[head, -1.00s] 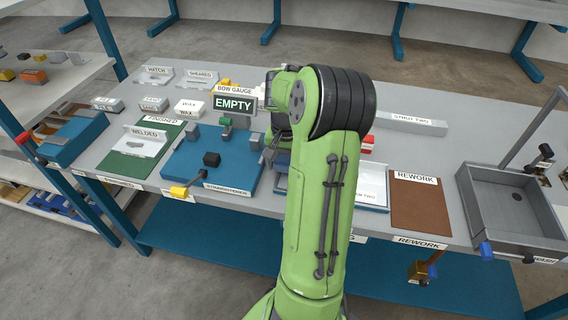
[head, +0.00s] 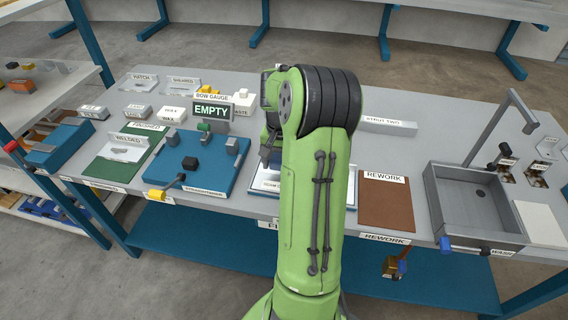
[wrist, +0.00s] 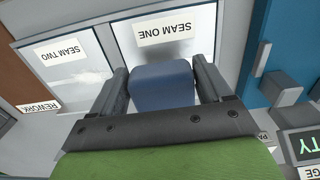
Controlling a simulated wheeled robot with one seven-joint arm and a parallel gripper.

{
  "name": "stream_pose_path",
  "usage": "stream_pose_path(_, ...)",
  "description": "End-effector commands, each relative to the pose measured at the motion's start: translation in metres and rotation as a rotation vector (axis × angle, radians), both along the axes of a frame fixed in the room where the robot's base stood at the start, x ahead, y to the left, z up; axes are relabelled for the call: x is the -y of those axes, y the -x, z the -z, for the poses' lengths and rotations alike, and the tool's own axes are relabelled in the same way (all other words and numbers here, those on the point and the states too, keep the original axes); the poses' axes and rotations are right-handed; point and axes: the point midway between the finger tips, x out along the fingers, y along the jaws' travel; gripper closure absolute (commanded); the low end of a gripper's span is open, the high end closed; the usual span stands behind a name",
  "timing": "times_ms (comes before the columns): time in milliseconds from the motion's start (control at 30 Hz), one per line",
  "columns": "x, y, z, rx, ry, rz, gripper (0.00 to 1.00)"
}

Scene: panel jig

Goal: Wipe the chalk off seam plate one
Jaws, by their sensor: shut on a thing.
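My gripper (wrist: 159,68) is shut on a blue block (wrist: 163,90) in the wrist view. The block is over the plate labelled SEAM ONE (wrist: 205,35), covering part of it. I cannot tell whether the block touches the plate. No chalk shows on the visible part of that plate. The plate labelled SEAM TWO (wrist: 50,85) lies to its left, with a pale smear on it. In the head view, my arm hides most of both plates, and part of the seam one plate (head: 257,188) shows left of it. My gripper (head: 268,155) is partly hidden there.
A blue straightener (head: 215,180) with a yellow-ended handle stands left of the plates. A brown REWORK mat (head: 387,212) and a grey sink (head: 440,205) lie to the right. An EMPTY sign (head: 211,111) stands behind the straightener.

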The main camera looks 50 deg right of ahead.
Motion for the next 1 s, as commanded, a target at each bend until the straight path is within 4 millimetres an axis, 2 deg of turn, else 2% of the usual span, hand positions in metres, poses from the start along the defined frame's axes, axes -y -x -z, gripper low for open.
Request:
stream_pose_path(33,0.0,-0.001,-0.009,0.0,0.001,0.0,0.46)
stream_pose_path(500,-0.004,-0.008,-0.048,0.0,0.001,-0.007,0.46)
stream_pose_path(1000,-0.004,-0.009,-0.049,0.0,0.001,-0.007,0.46)
